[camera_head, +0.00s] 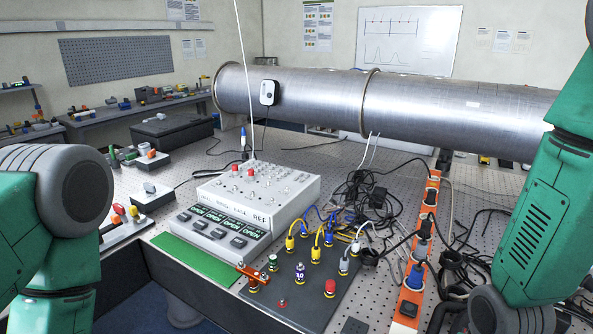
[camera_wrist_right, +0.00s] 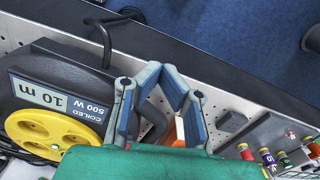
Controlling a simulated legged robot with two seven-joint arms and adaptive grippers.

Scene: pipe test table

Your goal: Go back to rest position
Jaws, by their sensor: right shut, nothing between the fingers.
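My right gripper (camera_wrist_right: 158,74) shows in the right wrist view, with blue pads on grey-green links. It is shut with nothing between its fingers. It is above the table's edge, between a black cable reel (camera_wrist_right: 50,85) and a small grey block (camera_wrist_right: 231,121). An orange strip (camera_wrist_right: 180,131) shows behind its right finger. In the head view my green right arm comes in at the right and its gripper is out of the picture. My left arm shows at the left edge of the head view; its gripper is not visible.
A metal pipe (camera_head: 310,92) spans the back of the perforated table (camera_head: 285,155). A white switch box (camera_head: 262,195), a dark connector panel (camera_head: 318,295), an orange power strip (camera_head: 422,238) and tangled black cables (camera_head: 365,195) crowd the middle and right. Blue floor (camera_wrist_right: 240,30) shows past the edge.

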